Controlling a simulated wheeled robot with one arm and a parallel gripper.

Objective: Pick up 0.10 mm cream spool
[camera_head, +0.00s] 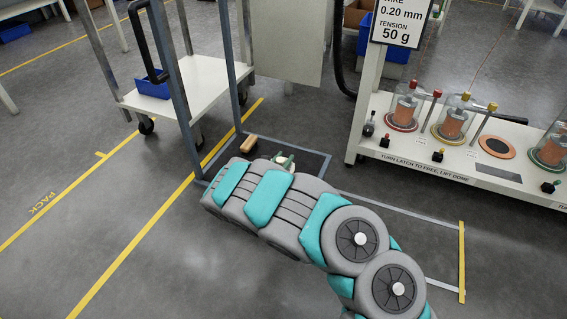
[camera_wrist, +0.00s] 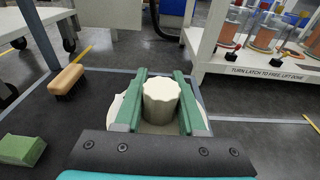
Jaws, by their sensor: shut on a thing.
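A cream, fluted, knob-like top (camera_wrist: 161,98) stands between the two green fingers of my gripper (camera_wrist: 160,78) in the wrist view. I take it for the cream spool; a pale rounded edge shows outside both fingers, and its lower part is hidden. My gripper is shut on it, over the dark cart deck. I cannot tell whether it still touches the deck. In the head view my gripper (camera_head: 285,161) shows small beyond my arm, with a bit of the cream spool (camera_head: 281,158) in it. No size label is readable on it.
A wooden brush (camera_wrist: 68,80) and a green block (camera_wrist: 20,150) lie left on the dark deck (camera_head: 307,136). The cart's upright posts (camera_head: 176,90) stand left. A white bench (camera_head: 440,155) with domed copper-coloured spools (camera_head: 404,110) and a 0.20 mm sign (camera_head: 403,20) is right.

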